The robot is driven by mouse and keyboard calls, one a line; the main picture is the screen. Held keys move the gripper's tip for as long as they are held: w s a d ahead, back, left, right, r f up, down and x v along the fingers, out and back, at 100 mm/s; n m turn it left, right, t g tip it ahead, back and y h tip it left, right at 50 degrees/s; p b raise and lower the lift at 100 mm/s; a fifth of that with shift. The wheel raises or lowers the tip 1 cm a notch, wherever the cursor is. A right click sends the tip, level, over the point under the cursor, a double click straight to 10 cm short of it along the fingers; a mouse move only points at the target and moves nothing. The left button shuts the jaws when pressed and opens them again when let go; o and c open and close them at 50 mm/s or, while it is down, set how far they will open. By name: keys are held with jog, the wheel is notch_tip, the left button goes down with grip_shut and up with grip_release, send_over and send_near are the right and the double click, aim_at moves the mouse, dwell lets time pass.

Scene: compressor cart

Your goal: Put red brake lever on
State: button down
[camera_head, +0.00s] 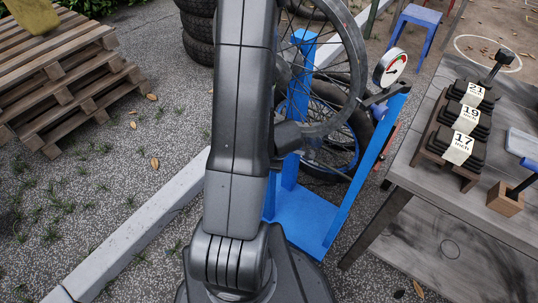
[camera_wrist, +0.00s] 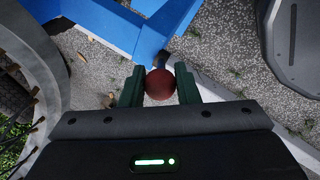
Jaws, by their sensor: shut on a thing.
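A dark red ball-shaped knob (camera_wrist: 160,86) shows in the wrist view, with a blue frame just beyond it. I take it for the end of the red brake lever; the rest of the lever is hidden or cannot be made out. My gripper (camera_wrist: 159,76) has its two dark green fingers shut on the knob, one on each side. The blue frame (camera_wrist: 105,25) fills the top of the wrist view. In the head view my arm covers the gripper and the knob. The blue stand (camera_head: 305,220) holds a spoked wheel (camera_head: 350,60) there.
A round gauge (camera_head: 390,67) sits by the stand's right post. Tyres (camera_head: 199,40) are stacked behind my arm; wooden pallets (camera_head: 60,75) lie left. Open gravel lies left of my arm.

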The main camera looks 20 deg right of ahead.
jog(key=shift+s, duration=0.1)
jog(key=c, duration=1.1)
grip_release()
jog(key=p+v, duration=0.8)
jog(key=v, duration=0.5)
jog(key=shift+s+r, duration=0.15)
jog(key=shift+r, duration=0.15)
jog(key=b+x, duration=0.8)
jog(key=x, duration=0.5)
jog(key=shift+w+f, duration=0.25)
jog(key=shift+f, duration=0.1)
jog(key=shift+r, duration=0.1)
